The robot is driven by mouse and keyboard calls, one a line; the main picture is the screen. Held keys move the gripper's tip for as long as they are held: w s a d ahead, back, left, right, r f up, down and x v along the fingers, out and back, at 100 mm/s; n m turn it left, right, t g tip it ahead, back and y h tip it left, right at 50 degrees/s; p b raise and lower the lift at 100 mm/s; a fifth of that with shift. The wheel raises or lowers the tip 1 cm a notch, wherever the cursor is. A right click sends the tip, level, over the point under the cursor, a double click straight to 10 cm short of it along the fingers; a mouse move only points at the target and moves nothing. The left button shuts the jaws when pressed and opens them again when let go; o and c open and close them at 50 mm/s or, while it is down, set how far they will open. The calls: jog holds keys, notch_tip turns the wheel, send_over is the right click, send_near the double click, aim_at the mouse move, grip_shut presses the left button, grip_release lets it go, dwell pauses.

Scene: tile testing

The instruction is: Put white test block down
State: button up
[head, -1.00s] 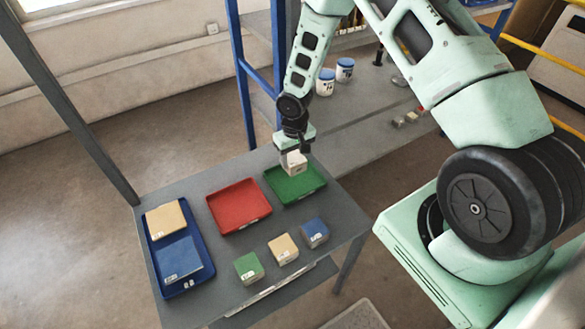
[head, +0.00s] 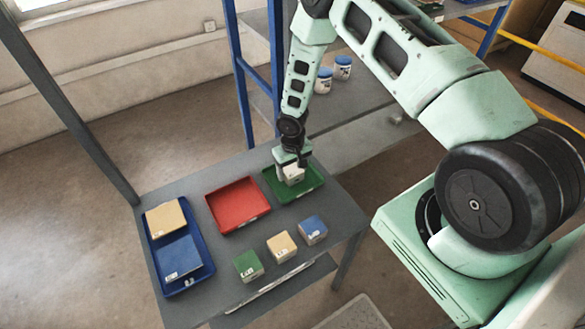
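The white test block (head: 293,174) is between the fingers of my gripper (head: 291,172), low over the green tray (head: 309,190) at the back right of the grey table. Part of the block is hidden by the gripper. I cannot tell whether its underside touches the tray floor. The gripper points downward and looks closed on the block.
A red tray (head: 222,213) stands empty left of the green tray. A blue tray (head: 163,286) at the left holds a tan tile and a blue tile. A green block (head: 248,266), a tan block (head: 281,247) and a blue block (head: 312,230) stand along the front.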

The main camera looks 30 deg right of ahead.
aim_at(292, 169)
jog(key=shift+r, duration=0.1)
notch_tip(292, 169, up, 12)
jog(key=b, duration=0.3)
jog(key=s+a+r+n, duration=0.2)
jog(key=s+a+r, duration=0.2)
jog(key=a+r, duration=0.45)
jog(key=s+a+r+n, duration=0.2)
jog(key=s+r, duration=0.3)
jog(key=s, duration=0.3)
jog(key=s+a+r+n, duration=0.2)
jog(key=s+a+r, duration=0.2)
jog(key=s, duration=0.4)
jog(key=s+a+r+n, duration=0.1)
jog(key=s+a+r, duration=0.3)
jog(key=s+r, duration=0.2)
jog(key=shift+s+n+y, duration=0.3)
jog(key=shift+s+n, duration=0.1)
jog(key=shift+s, duration=0.85)
